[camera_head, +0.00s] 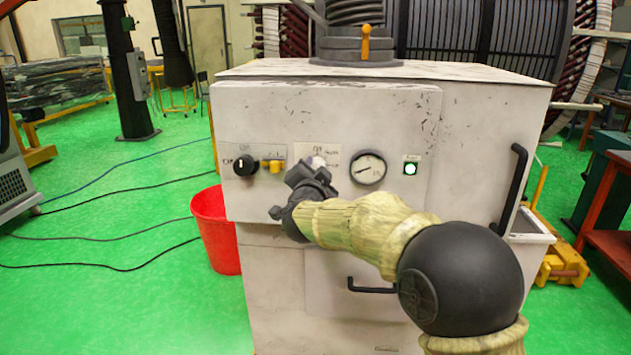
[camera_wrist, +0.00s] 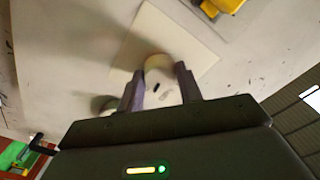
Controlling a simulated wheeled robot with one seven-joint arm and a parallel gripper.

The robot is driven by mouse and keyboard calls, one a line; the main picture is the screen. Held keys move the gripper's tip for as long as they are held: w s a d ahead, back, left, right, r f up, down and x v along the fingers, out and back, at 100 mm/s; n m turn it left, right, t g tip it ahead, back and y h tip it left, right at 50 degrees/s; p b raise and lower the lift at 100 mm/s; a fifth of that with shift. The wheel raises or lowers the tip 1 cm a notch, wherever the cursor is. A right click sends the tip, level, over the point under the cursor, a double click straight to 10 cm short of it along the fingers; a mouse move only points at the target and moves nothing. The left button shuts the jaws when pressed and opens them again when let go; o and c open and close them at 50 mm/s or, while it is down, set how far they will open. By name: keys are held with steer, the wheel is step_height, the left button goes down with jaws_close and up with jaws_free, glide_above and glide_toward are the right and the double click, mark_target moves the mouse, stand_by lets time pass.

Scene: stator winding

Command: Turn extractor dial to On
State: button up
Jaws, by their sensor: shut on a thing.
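A pale dial (camera_wrist: 158,63) sits on a light label plate (camera_wrist: 185,35) on the cabinet's front panel. In the head view only a whitish bit of the dial (camera_head: 319,161) shows past my gripper (camera_head: 311,172). In the wrist view my gripper (camera_wrist: 157,77) has one finger on each side of the dial and is shut on it. Small dark marks show below the dial between the fingers. The label's lettering is too small and partly hidden, so I cannot tell the dial's setting.
The white cabinet (camera_head: 480,130) also carries a black knob (camera_head: 245,165), a yellow switch (camera_head: 273,166), a round gauge (camera_head: 368,169) and a lit green lamp (camera_head: 410,169). A black handle (camera_head: 515,185) is at right. A red bucket (camera_head: 213,230) and cables lie on the left floor.

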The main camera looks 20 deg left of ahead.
steer(key=shift+f+m+b, duration=0.1)
steer(key=shift+m+b, duration=0.35)
steer(key=shift+m, duration=0.35)
steer(key=o, duration=1)
steer(key=shift+s, duration=0.1)
steer(key=b+v, duration=0.2)
steer(key=v, duration=1.5)
steer(key=shift+s, duration=0.15)
